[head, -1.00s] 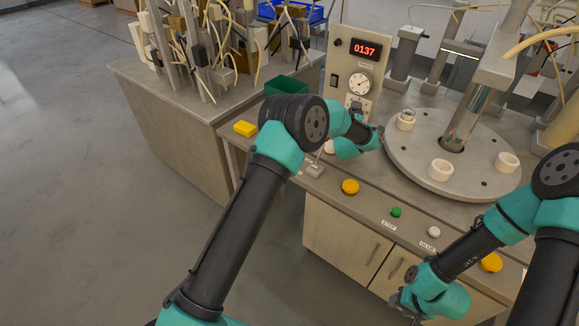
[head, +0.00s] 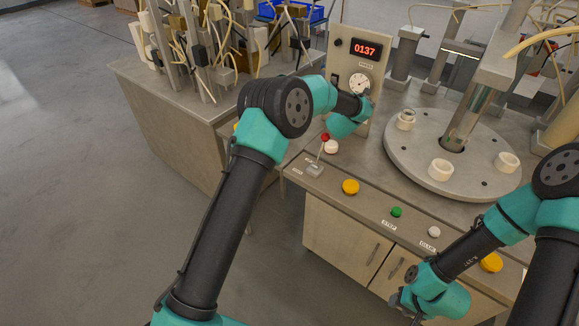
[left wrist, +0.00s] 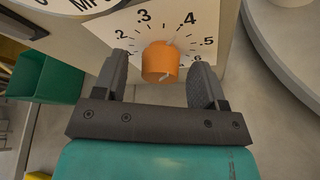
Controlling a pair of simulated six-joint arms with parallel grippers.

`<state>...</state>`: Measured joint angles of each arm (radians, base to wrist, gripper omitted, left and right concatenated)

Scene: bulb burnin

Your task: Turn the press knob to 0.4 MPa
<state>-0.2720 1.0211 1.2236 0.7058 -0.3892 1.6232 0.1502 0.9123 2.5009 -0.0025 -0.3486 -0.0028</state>
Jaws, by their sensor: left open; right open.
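The orange press knob (left wrist: 160,62) sits on a white scale plate (left wrist: 190,20) marked from about .2 to .6 in the left wrist view. Its exact pointer setting is hard to read; a thin light mark shows above it, towards .4. My left gripper (left wrist: 163,85) is open, with one finger on each side of the knob; I cannot tell whether either touches. In the head view my left gripper (head: 366,104) is at the lower front of the control panel (head: 340,52) and hides the knob. My right gripper (head: 402,303) is open, low at the front right.
A red display (head: 366,49) reads 0137 above a round gauge (head: 360,83). A red-tipped lever (head: 325,138) stands below my left wrist. A round turntable (head: 400,165) with white sockets is to the right. A green bin (left wrist: 45,78) is left of the panel.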

